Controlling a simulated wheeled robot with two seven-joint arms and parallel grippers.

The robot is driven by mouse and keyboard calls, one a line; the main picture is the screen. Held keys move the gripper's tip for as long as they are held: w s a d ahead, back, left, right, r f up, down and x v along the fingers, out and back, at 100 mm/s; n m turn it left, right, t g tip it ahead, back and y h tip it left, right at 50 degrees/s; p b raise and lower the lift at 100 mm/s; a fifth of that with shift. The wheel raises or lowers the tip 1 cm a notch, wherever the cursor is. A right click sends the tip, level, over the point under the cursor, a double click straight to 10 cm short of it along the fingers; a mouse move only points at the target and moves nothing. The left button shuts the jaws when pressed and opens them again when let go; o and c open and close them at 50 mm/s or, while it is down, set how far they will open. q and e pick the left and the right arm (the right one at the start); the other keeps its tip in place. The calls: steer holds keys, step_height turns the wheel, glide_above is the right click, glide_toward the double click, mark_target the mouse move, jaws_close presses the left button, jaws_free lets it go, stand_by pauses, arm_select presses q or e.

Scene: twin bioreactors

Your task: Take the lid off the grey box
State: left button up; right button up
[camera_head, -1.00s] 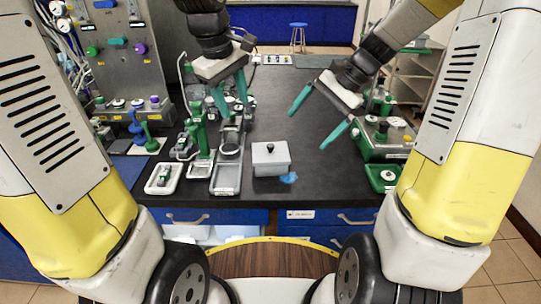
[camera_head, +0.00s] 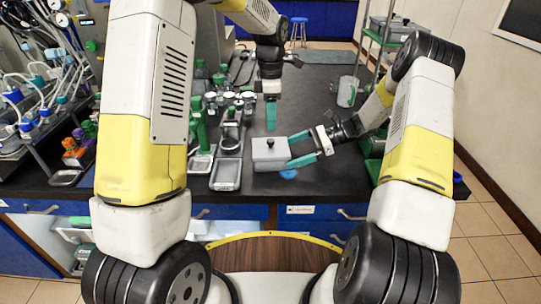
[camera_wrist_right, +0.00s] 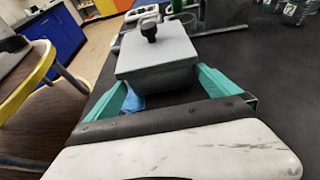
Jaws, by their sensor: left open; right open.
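The grey box (camera_head: 270,158) stands on the black bench top with its flat grey lid (camera_head: 263,150) on. A dark knob (camera_head: 270,143) sits on the lid's middle. My right gripper (camera_head: 300,149) is open, low at the right side of the box, with its green fingers pointing at it. In the right wrist view the box (camera_wrist_right: 160,80) lies ahead between the open fingers (camera_wrist_right: 172,92); I cannot tell whether they touch it. My left gripper (camera_head: 271,112) is open, pointing down above the bench behind the box. Its fingers overlap in the head view.
A blue crumpled item (camera_head: 288,174) lies at the box's front right. A grey tray (camera_head: 227,173) is left of the box, with green stands and white-topped items behind it. A grey container (camera_head: 347,91) stands at the back right. The bench's middle is clear.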

mark_target(280, 156)
steer(key=shift+x, duration=2.25)
